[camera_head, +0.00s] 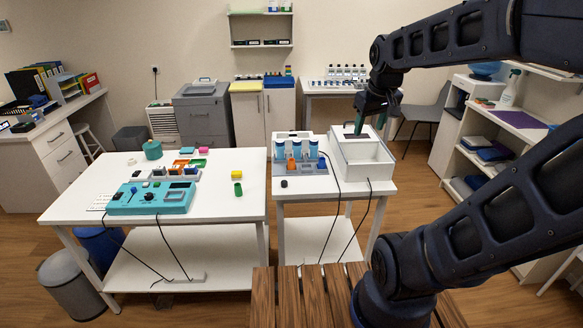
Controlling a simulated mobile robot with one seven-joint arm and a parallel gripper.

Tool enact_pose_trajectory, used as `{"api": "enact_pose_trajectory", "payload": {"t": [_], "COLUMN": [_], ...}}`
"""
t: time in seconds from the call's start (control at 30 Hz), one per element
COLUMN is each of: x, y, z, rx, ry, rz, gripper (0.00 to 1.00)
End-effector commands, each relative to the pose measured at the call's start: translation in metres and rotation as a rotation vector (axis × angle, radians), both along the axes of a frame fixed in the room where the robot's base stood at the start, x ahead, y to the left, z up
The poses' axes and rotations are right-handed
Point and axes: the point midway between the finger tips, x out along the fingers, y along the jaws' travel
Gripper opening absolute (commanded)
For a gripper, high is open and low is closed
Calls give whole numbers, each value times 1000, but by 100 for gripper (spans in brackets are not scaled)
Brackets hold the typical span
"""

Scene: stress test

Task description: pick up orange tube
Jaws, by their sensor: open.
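A small orange object (291,164), seemingly the orange tube, stands at the front of a rack-like device (302,167) with several blue-and-white cylinders. The device sits on the small white table. My gripper (360,130) points down over a white open box (366,175), to the right of the device and higher than it. It is open and looks empty, though its fingertips are small and dark here. It is apart from the orange object.
A larger white table (105,185) at left holds a teal control box (152,197), a green cylinder (238,189) and several small coloured blocks. Black cables (337,185) hang over the small table's front edge.

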Motion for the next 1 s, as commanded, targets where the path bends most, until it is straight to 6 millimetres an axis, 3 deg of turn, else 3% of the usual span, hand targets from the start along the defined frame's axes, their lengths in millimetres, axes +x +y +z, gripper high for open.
{"api": "enact_pose_trajectory", "payload": {"t": [0.27,0.53,0.77,1.0], "x": [69,135,188,238], "y": [26,58,89,127], "z": [-7,-28,-57,-99], "rx": [-72,-129,-165,-192], "ry": [68,126,173,219], "rz": [241,480,686,904], "gripper": [55,55,55,55]}}
